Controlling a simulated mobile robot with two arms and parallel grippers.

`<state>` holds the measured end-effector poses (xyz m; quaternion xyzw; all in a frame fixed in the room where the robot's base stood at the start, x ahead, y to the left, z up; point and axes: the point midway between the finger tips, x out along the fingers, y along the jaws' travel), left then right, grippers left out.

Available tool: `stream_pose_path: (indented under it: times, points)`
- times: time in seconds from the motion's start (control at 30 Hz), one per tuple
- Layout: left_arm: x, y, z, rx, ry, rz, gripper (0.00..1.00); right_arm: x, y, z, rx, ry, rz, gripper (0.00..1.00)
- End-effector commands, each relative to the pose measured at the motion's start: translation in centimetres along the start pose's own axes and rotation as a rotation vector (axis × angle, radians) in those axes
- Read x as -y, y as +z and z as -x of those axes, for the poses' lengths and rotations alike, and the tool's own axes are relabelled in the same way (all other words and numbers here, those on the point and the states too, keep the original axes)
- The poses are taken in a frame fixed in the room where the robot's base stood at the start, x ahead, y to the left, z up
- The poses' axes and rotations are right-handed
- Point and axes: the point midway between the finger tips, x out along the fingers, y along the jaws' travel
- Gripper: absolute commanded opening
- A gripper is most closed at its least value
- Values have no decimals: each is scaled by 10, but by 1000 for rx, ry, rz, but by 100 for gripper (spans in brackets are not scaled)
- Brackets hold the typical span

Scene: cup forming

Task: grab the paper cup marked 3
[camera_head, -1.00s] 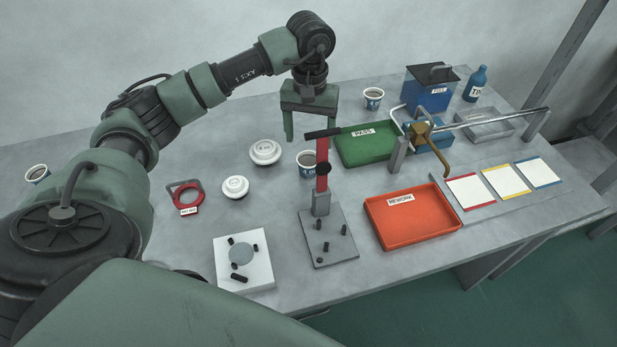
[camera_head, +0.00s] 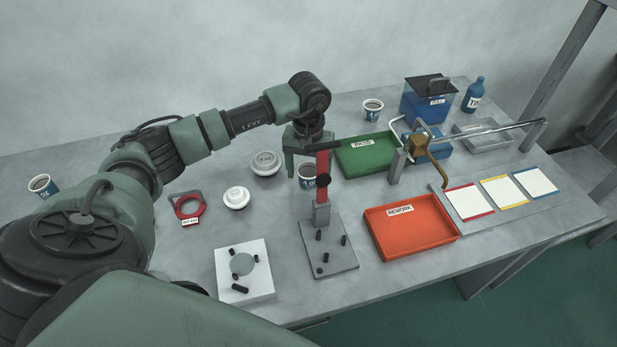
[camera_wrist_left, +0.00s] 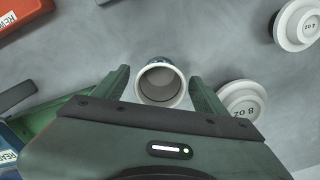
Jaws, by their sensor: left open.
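A white paper cup with a blue band (camera_head: 307,174) stands upright on the table, partly hidden behind the red lever of a press. In the left wrist view its open mouth (camera_wrist_left: 160,84) lies between the fingers. My left gripper (camera_head: 309,168) is open and points down over this cup, one finger on each side, with gaps visible in the wrist view. Two similar cups, at the far left (camera_head: 42,186) and at the back (camera_head: 372,110), hold something dark. I cannot read a 3 on any cup. My right gripper is not in view.
The red-levered press (camera_head: 322,185) stands just in front of the cup. White lids lie to the left (camera_head: 265,163) (camera_head: 236,198). A green tray (camera_head: 365,155) is close on the right, with an orange tray (camera_head: 411,228) nearer. The table's left back is clear.

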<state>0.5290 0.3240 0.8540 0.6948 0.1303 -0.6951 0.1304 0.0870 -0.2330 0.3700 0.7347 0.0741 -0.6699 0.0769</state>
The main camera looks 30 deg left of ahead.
Motion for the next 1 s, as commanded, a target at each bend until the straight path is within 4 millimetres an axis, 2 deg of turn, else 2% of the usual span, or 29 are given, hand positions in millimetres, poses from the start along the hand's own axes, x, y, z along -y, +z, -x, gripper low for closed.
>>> stream_pose_path:
  times: [0.03,0.23,0.5,0.67,0.83,1.0]
  points:
    - [0,0,0,0,0,0,67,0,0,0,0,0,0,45]
    - [0,0,0,0,0,0,11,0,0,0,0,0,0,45]
    - [0,0,1,-1,0,1,10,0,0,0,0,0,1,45]
    - [0,-1,9,-3,1,2,10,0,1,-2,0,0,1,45]
    - [0,-2,33,-6,0,0,10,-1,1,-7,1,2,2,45]
    - [0,-2,78,-9,2,1,10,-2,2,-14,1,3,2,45]
